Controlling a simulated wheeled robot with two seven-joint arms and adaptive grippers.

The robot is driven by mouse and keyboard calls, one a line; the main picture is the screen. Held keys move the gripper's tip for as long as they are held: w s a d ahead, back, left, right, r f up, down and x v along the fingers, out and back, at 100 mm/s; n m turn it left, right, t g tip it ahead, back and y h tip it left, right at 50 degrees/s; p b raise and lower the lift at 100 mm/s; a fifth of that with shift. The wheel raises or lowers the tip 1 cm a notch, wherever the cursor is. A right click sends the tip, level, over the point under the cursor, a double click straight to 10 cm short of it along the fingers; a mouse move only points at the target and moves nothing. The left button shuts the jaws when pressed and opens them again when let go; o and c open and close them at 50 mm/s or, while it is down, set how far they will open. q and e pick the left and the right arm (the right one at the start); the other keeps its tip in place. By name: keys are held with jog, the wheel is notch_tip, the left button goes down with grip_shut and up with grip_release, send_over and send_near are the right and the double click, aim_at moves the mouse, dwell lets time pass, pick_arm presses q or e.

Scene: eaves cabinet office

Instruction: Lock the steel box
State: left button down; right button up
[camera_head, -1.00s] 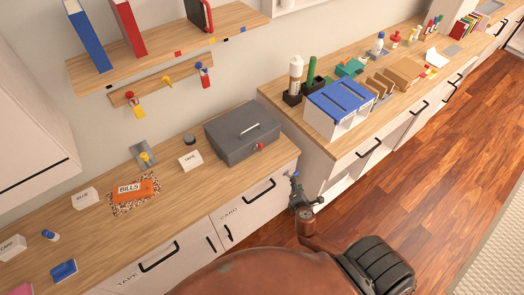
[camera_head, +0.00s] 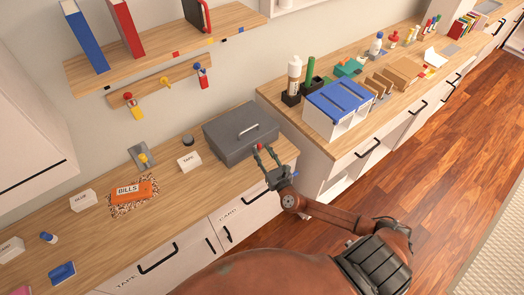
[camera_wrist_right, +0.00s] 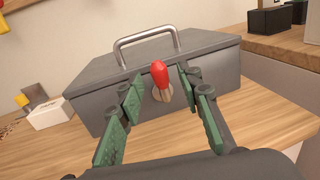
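The grey steel box (camera_head: 238,138) stands closed on the wooden counter, with a metal handle on its lid. In the right wrist view its front (camera_wrist_right: 205,80) faces me. A red-headed key (camera_wrist_right: 160,75) sticks out of a round lock on that front. My right gripper (camera_head: 264,155) is at the front of the box. In the wrist view its green-padded fingers (camera_wrist_right: 160,88) are apart, one on each side of the key, with visible gaps. How deep the key reaches between the pads is hard to tell. My left gripper is not in view.
A white tape box (camera_head: 190,162) and a dark round item (camera_head: 188,140) stand left of the box. An orange bills pouch (camera_head: 133,190) lies farther left. A blue-topped organizer (camera_head: 340,105) stands on the right counter.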

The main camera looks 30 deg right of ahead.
jog(key=shift+w, duration=0.35)
grip_shut()
